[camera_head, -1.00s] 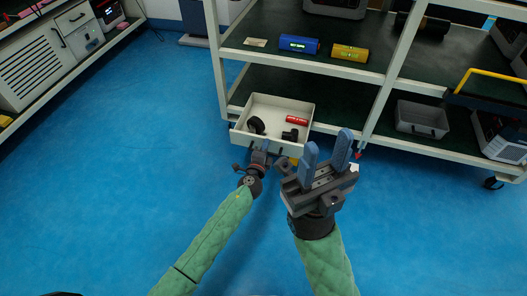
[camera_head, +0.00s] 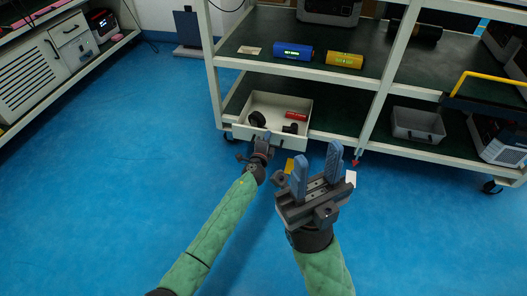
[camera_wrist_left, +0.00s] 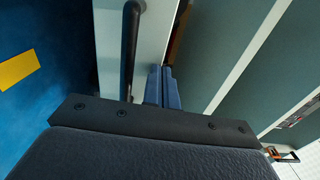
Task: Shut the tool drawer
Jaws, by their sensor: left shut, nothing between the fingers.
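The tool drawer (camera_head: 251,134) is a white tray-like drawer under the lower shelf of a rack, and it stands partly out. A red item (camera_head: 296,115) and dark tools (camera_head: 257,119) lie in it. My left gripper (camera_head: 264,137) is shut and empty at the drawer front. In the left wrist view its blue fingers (camera_wrist_left: 163,87) are at the pale front panel (camera_wrist_left: 153,40), beside the black bar handle (camera_wrist_left: 131,45); exact contact is hard to tell. My right gripper (camera_head: 317,168) is open and empty, raised nearer the camera, right of the drawer.
The rack (camera_head: 212,75) carries a blue cylinder (camera_head: 291,51) and a yellow cylinder (camera_head: 344,60) on its shelf. A grey bin (camera_head: 418,125) sits on the lower shelf at right. A white cabinet (camera_head: 38,72) stands at far left. The blue floor at left is clear.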

